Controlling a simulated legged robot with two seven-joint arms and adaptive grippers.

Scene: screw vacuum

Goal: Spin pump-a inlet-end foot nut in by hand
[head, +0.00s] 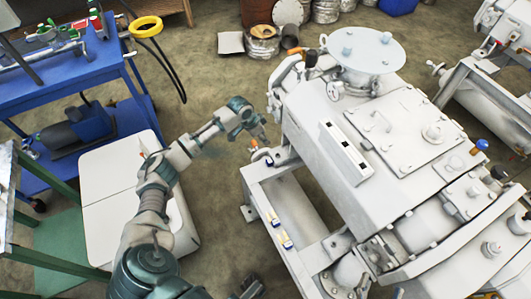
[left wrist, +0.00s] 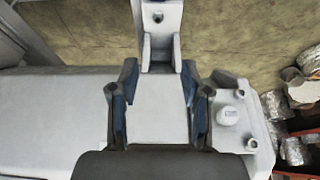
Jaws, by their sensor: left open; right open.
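The pale grey pump (head: 330,130) stands on a frame (head: 262,205) at the right of the head view. My left gripper (head: 261,137) is by the frame's upper left corner. In the left wrist view its two fingers (left wrist: 159,100) are wide apart, on either side of a pale block, with nothing seen clamped. A pale bracket (left wrist: 160,40) with a small dark round hole or fastener lies beyond the fingertips. A plate (left wrist: 232,130) with round bolt heads lies right of the fingers. I cannot tell which fastener is the foot nut.
A blue cart (head: 75,75) with tools stands at the upper left, above a white box (head: 110,180). Small blue and yellow items (head: 286,240) sit on the frame's left rail. A second pump (head: 500,60) stands at the far right. Floor (head: 210,110) is open between cart and pump.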

